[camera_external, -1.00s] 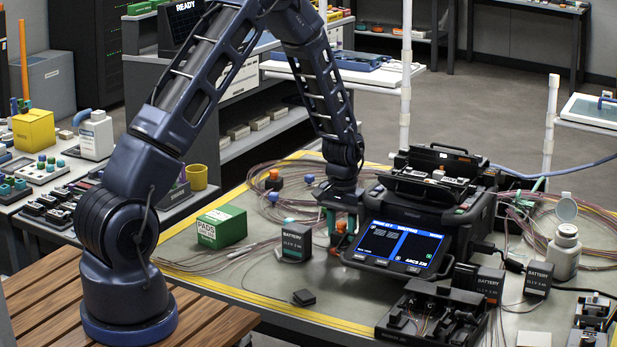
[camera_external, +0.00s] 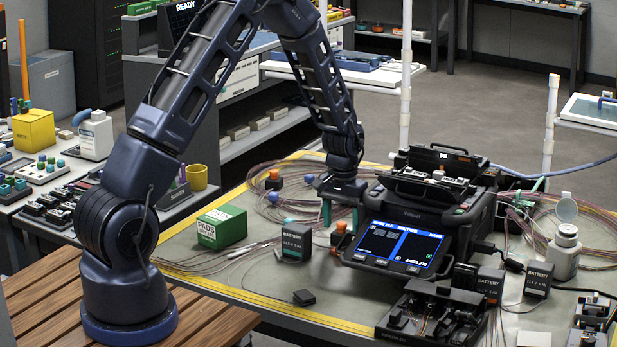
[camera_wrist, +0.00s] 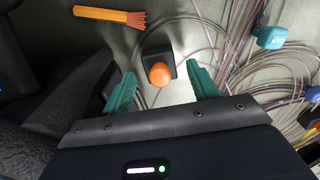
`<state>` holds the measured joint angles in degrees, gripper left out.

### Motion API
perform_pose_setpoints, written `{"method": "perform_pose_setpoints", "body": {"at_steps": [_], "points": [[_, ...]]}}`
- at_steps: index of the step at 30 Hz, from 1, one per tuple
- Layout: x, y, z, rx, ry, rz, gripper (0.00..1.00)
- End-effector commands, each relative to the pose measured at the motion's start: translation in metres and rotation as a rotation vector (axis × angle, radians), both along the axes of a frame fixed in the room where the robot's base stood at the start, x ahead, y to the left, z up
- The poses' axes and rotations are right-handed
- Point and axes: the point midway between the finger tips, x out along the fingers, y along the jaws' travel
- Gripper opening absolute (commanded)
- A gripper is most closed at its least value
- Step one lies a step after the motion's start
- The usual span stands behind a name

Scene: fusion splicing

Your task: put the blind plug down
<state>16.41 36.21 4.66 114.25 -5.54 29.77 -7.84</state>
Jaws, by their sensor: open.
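The blind plug appears to be the orange-topped piece with a dark square base (camera_wrist: 160,75), standing on the grey mat in the wrist view. It also shows in the external view, its orange top (camera_external: 341,227) just left of the splicer. My gripper (camera_external: 342,216) is above and around it, with green fingers spread apart. In the wrist view the fingers of my gripper (camera_wrist: 160,88) stand on either side of the plug, with a gap on both sides. Nothing is held.
The fusion splicer (camera_external: 405,245) with its lit screen stands close on the right. A battery (camera_external: 296,242) and a green box (camera_external: 222,227) stand to the left. Fibre coils (camera_external: 262,205) lie behind. An orange brush (camera_wrist: 108,15) lies near the plug. The front mat is mostly clear.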

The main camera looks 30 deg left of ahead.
Motion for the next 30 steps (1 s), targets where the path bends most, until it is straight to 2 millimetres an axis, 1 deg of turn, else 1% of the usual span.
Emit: {"method": "perform_pose_setpoints", "body": {"at_steps": [1,6,12,15,20,23,26,30], "points": [[0.001,0.000,0.010,-0.001,-0.004,0.000,0.59],[0.001,0.000,0.043,0.000,-0.004,-0.001,0.59],[0.001,0.000,0.077,0.000,-0.003,-0.001,0.59],[0.000,0.000,0.088,0.000,-0.002,0.000,0.59],[0.000,0.000,0.099,-0.001,-0.002,0.000,0.59],[-0.003,0.003,0.111,-0.004,-0.009,0.001,0.59],[-0.012,0.011,0.133,-0.011,-0.023,0.002,0.59],[-0.032,0.025,0.175,-0.023,-0.053,0.003,0.59]]}}
